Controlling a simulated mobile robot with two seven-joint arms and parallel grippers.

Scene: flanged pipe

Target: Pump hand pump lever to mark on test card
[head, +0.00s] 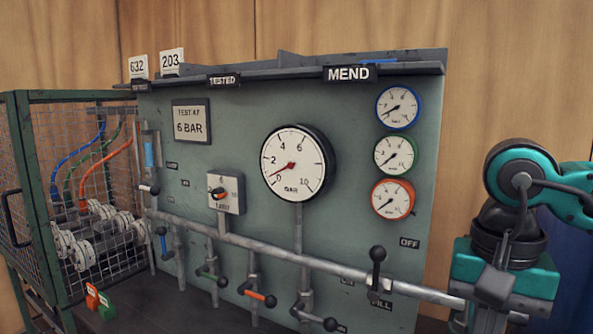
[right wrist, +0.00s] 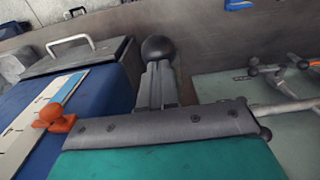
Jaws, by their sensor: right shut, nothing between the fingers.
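The test card (head: 191,121) on the green panel reads "TEST AT 6 BAR". The large bar gauge (head: 298,164) has its red needle near 0. My right gripper (right wrist: 158,72) is shut and empty, pointing away from the wrist camera. A black ball knob (right wrist: 158,48) shows right at its fingertips; it may be the pump lever's end, and I cannot tell whether they touch. In the head view, my right gripper (head: 482,320) is low at the right, partly cut off by the frame edge. The pump body is not clearly identifiable. My left gripper is not in view.
A pipe (head: 255,246) with several levered valves crosses the panel (head: 240,130). Three small gauges (head: 394,154) are at right. A mesh cage (head: 62,130) with flanged pipework stands left. The wrist view shows a blue box (right wrist: 100,105) and an orange knob (right wrist: 54,117) on its left.

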